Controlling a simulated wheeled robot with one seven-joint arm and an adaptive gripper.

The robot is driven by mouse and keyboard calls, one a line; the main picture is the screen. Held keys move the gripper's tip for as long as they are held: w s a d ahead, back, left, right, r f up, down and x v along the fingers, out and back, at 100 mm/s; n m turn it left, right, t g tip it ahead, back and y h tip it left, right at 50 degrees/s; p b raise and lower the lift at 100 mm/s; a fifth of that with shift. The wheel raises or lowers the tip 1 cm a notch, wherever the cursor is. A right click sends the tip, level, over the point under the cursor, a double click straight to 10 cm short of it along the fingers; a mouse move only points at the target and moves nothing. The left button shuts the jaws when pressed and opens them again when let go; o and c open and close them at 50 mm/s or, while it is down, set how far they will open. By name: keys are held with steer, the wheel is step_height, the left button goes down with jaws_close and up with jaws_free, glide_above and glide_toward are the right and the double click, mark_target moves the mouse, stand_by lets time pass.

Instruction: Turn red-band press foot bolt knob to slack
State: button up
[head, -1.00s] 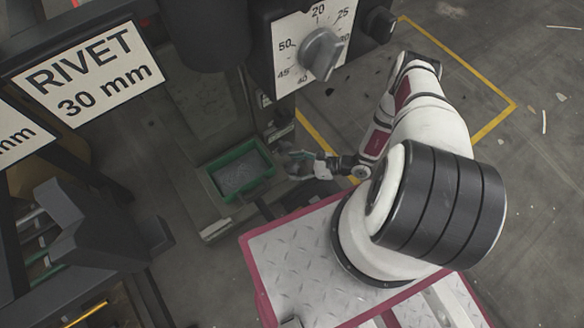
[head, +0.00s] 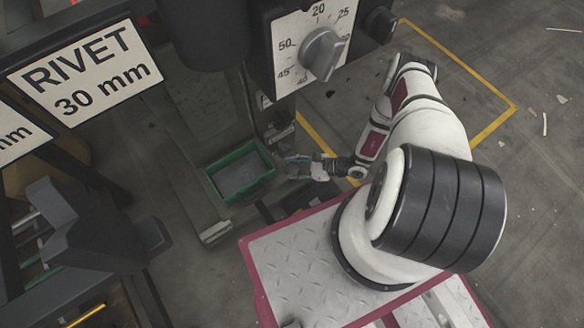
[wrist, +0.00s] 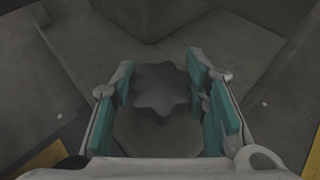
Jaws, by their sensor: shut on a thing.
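A dark, lobed knob (wrist: 161,88) shows in the middle of the wrist view, low by the press foot. My gripper (wrist: 158,80) has its teal-padded fingers on either side of the knob and is shut on it. In the head view my gripper (head: 292,166) is at the lower right of the press (head: 185,165), just right of a green tray; the knob is hidden or too small to tell there. No red band shows on the press parts in view.
The green-rimmed tray (head: 211,187) is close to my gripper's left. Above are a dial panel (head: 287,75) with a grey pointer knob (head: 324,52) and a RIVET 30 mm sign (head: 85,75). Open floor with yellow lines (head: 490,125) lies to the right.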

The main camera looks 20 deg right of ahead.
steer(key=n+g, duration=0.2)
steer(key=n+g+y, duration=0.1)
steer(key=n+g, duration=0.1)
steer(key=g, duration=0.1)
steer(key=shift+n+y, duration=0.3)
steer(key=shift+n, duration=0.1)
steer(key=n+g, duration=0.5)
steer(key=g, duration=0.1)
steer(key=shift+n+g, duration=0.3)
steer(key=shift+g, duration=0.1)
steer(key=shift+d+h, duration=0.1)
steer(key=shift+h, duration=0.3)
steer(key=o, duration=1.2)
steer(key=shift+c, duration=0.2)
